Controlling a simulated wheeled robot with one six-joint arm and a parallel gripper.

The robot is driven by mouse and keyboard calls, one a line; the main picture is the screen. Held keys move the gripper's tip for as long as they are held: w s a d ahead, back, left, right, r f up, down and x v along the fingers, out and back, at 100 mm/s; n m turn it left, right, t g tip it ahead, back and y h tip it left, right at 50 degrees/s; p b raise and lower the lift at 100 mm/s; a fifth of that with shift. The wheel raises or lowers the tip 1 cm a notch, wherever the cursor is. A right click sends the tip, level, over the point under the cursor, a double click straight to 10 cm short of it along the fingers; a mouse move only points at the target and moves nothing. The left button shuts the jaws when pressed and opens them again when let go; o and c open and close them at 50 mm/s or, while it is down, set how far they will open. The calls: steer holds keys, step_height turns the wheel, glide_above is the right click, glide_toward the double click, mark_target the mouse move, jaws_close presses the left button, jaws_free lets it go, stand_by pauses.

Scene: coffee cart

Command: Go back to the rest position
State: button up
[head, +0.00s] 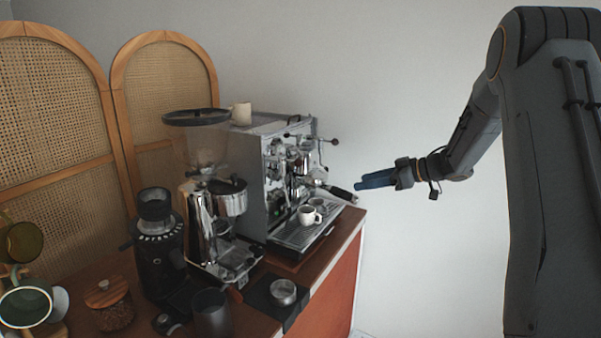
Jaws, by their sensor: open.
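My gripper (374,181) with its blue fingers is to the right of the espresso machine (262,165), past the right edge of the wooden cart. It points left toward the machine and appears empty. Its fingertips are close to the end of the black portafilter handle (342,194); I cannot tell whether they touch. The portafilter sits at the front of the machine. My arm reaches in from the right side of the view.
White cups stand on the drip tray (290,237) and on the machine (241,114). A grinder (205,205), a black grinder (158,250) and a lidded jar (110,305) stand to the left. Open space lies right of the cart (335,285), before a plain wall.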

steer(key=w+a+r+m+t+h, duration=0.2)
steer(key=r+t, duration=0.1)
steer(key=shift+a+h, duration=0.1)
steer(key=shift+h, duration=0.2)
steer(key=shift+s+r+m+t+h, duration=0.15)
steer(key=shift+s+m+t+h, duration=0.05)
steer(key=shift+m+h, duration=0.3)
steer(key=shift+s+r+m+t+h, duration=0.1)
steer(key=shift+s+m+t+h, duration=0.1)
steer(key=shift+m+h, duration=0.3)
steer(key=s+a+f+m+g+h, duration=0.25)
steer(key=s+f, duration=0.25)
steer(key=s, duration=0.8)
steer(key=s+a+f+m+g+h+b, duration=0.15)
steer(key=s+f+g, duration=0.25)
steer(key=s, duration=0.8)
steer(key=s+a+f+m+g+h, duration=0.25)
steer(key=s+f, duration=0.25)
steer(key=s, duration=0.8)
step_height(320, 180, down, 6)
steer(key=g+b, duration=0.1)
steer(key=b, duration=0.4)
steer(key=shift+a+f+g+y, duration=0.15)
steer(key=shift+a+g+y, duration=0.1)
steer(key=shift+g+y, duration=0.1)
steer(key=shift+m, duration=0.25)
